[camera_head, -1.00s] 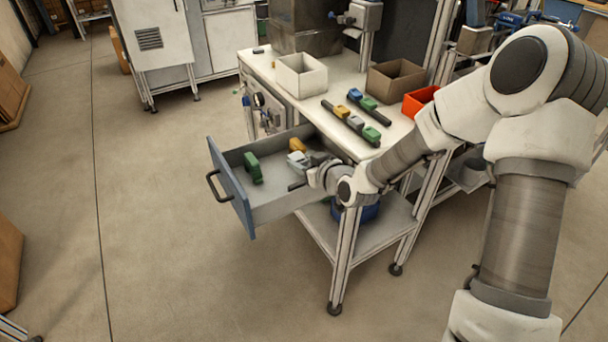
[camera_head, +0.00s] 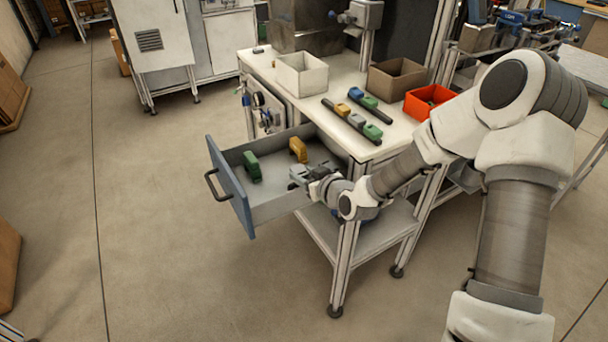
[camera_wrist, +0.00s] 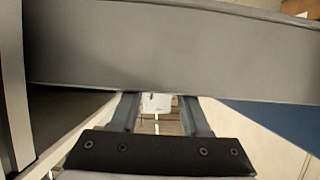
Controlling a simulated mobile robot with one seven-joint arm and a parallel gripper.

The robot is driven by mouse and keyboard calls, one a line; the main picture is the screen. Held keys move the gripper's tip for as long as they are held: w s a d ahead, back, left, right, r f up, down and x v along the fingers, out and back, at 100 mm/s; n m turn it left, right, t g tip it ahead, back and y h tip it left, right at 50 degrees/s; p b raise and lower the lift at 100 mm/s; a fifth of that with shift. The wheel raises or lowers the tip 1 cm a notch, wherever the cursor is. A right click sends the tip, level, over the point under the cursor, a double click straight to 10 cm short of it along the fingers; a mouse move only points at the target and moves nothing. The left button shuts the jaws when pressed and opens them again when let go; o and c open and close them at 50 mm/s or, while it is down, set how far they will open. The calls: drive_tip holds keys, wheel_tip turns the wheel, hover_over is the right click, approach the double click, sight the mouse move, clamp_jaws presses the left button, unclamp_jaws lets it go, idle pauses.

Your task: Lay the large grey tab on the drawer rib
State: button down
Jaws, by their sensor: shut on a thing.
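My gripper (camera_head: 302,174) is at the near side of the open drawer (camera_head: 280,209), shut on the large grey tab (camera_head: 297,171). In the wrist view a pale piece of the tab (camera_wrist: 156,103) shows between the two dark fingers (camera_wrist: 157,118). The rest of it is hidden. A green tab (camera_head: 252,167) and a yellow tab (camera_head: 298,150) stand in the drawer, apart from the gripper. I cannot make out the drawer rib clearly. A broad grey wall (camera_wrist: 170,50) crosses the wrist view just beyond the fingertips.
The blue drawer front (camera_head: 231,187) has a dark handle (camera_head: 215,186). The bench top (camera_head: 342,152) above carries dark rails with several coloured tabs, a white box (camera_head: 301,75), a brown box (camera_head: 396,80) and a red box (camera_head: 428,102). The drawer floor is clear between the tabs.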

drive_tip(key=shift+f, duration=0.3)
drive_tip(key=shift+c, duration=1.9)
unclamp_jaws()
drive_tip(key=shift+s+f, duration=0.1)
drive_tip(key=shift+s, duration=0.05)
drive_tip(key=shift+r+p, duration=0.65)
drive_tip(key=shift+p, duration=0.05)
drive_tip(key=p+v, duration=0.1)
drive_tip(key=v, duration=1.1)
drive_tip(key=shift+r, duration=0.1)
